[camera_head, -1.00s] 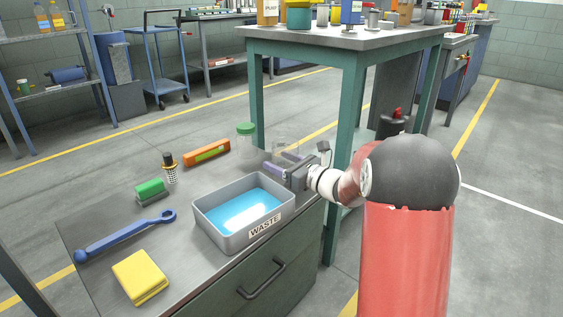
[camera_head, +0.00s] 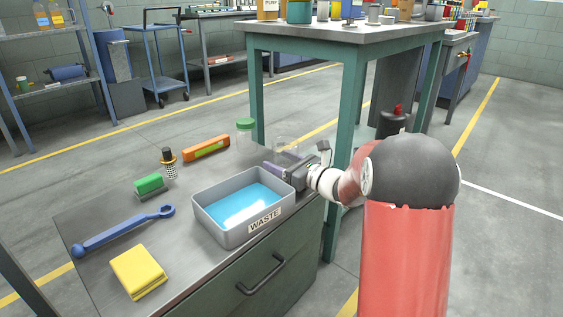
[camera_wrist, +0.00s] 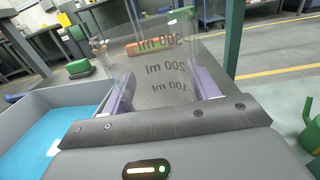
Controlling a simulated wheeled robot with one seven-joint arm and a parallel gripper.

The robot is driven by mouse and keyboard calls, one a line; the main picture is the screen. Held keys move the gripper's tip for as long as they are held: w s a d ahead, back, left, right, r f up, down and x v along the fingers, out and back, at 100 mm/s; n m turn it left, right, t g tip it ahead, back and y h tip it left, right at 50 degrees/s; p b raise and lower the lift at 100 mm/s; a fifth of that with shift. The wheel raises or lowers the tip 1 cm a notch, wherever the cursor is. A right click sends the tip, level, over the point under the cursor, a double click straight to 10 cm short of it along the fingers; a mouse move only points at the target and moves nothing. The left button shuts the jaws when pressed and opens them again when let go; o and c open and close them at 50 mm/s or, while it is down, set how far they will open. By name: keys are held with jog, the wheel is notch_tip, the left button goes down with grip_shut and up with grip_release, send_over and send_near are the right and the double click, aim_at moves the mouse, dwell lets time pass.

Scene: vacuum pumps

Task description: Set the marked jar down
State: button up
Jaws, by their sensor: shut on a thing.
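The marked jar (camera_wrist: 155,60) is clear and see-through, with 100, 200 and 300 ml marks in the wrist view. In the head view the jar (camera_head: 285,146) shows faintly at the far right corner of the low cabinet top (camera_head: 185,280). My gripper (camera_wrist: 162,88) is shut on it, with a purple finger on each side. The gripper (camera_head: 277,167) also shows in the head view, low beside the waste tray. The jar looks upright; its base is hidden behind the gripper, so I cannot tell whether it touches the top.
The grey waste tray (camera_head: 223,238) with blue liquid stands just left of my gripper. A green-lidded clear jar (camera_head: 246,134), orange level (camera_head: 206,148), brush (camera_head: 150,186), blue wrench (camera_head: 125,232) and yellow cloth (camera_head: 138,272) share the top. A green-legged table (camera_head: 345,130) stands close behind.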

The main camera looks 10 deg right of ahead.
jog(key=shift+f, duration=0.3)
jog(key=o, duration=1.4)
jog(key=shift+c, duration=0.2)
jog(key=v, duration=0.7)
jog(key=shift+s+d, duration=0.25)
jog(key=shift+s, duration=0.1)
jog(key=shift+c, duration=0.2)
grip_shut()
